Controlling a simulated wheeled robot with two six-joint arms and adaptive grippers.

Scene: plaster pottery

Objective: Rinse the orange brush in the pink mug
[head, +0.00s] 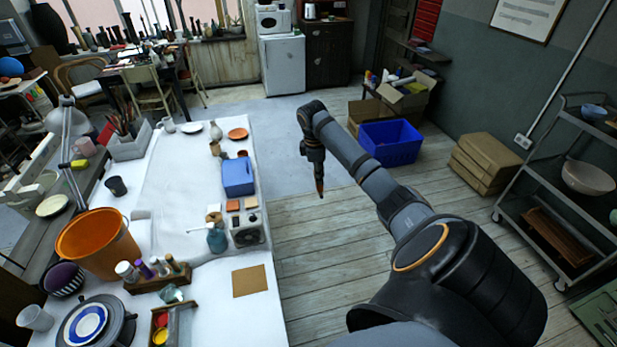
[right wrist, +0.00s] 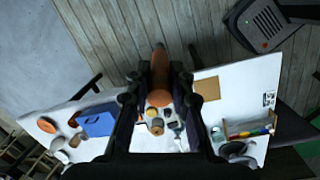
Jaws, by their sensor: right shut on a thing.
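My right gripper (head: 317,165) hangs over the wooden floor, to the right of the white table. It is shut on the orange brush (head: 321,187), whose orange end points down below the fingers. In the right wrist view, the brush (right wrist: 159,65) shows as an orange-brown shape between the fingertips (right wrist: 160,78). A small pinkish cup (head: 84,147) at the far left, near the lamp, looks like the pink mug, but it is too small to be sure. The brush is far from it. My left gripper is not in view.
The white table (head: 175,185) holds an orange bucket (head: 97,243), a blue box (head: 238,176), a spray bottle (head: 216,238), a bottle rack (head: 160,278) and a brown card (head: 249,281). A blue crate (head: 391,142) stands on the floor.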

